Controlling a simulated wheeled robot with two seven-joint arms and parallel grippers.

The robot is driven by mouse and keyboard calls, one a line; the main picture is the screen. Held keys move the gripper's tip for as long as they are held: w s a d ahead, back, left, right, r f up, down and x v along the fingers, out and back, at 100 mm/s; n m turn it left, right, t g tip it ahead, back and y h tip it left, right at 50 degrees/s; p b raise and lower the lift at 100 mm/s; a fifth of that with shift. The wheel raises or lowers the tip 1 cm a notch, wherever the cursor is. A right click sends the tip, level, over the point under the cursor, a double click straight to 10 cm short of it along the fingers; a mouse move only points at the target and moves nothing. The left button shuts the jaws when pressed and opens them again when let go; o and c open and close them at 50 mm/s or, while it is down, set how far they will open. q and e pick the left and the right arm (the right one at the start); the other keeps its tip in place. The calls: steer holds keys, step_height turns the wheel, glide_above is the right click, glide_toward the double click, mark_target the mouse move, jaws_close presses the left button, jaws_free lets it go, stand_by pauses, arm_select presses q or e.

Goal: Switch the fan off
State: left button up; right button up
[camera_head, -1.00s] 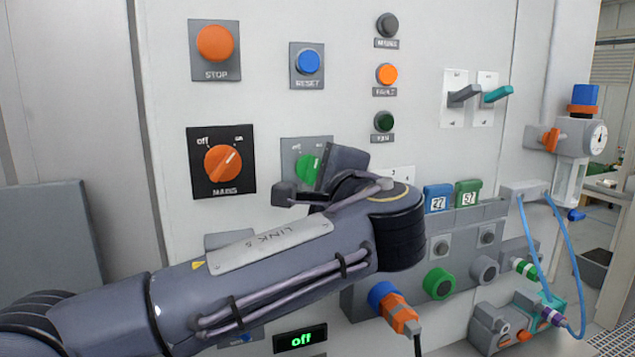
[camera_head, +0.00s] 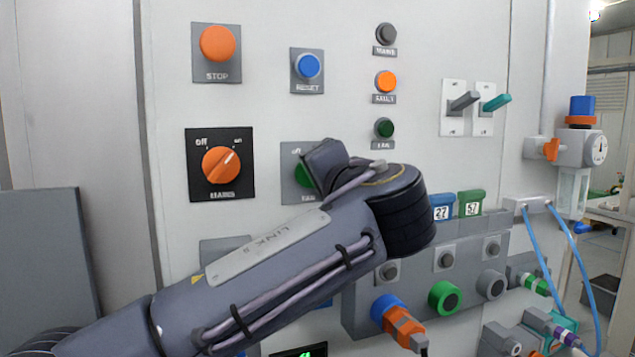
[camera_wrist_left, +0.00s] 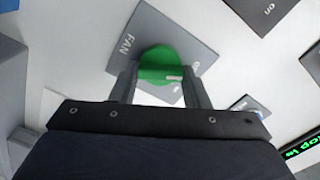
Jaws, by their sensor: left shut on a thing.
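The green fan knob (camera_head: 302,175) sits on a grey plate (camera_head: 291,153) on the cabinet front, partly hidden by my left wrist. In the left wrist view the green knob (camera_wrist_left: 167,62) is on the plate marked FAN (camera_wrist_left: 143,33). My left gripper (camera_wrist_left: 160,82) has one finger on each side of the knob and is shut on it. In the head view my left wrist hides the fingers. The fan lamp (camera_head: 384,128) is dark green. My right gripper is not in view.
The orange mains knob (camera_head: 221,165) is left of the fan knob, with the stop (camera_head: 217,43) and reset (camera_head: 308,66) buttons above. Two levers (camera_head: 463,101) and coloured couplings (camera_head: 444,297) are to the right. A display (camera_head: 299,351) is cut off below.

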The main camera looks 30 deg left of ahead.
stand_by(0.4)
arm_select(q)
steer(key=o, duration=1)
steer(key=shift+d, duration=0.1)
steer(key=v, duration=0.7)
steer(key=shift+s+d, duration=0.25)
steer(key=shift+d, duration=0.05)
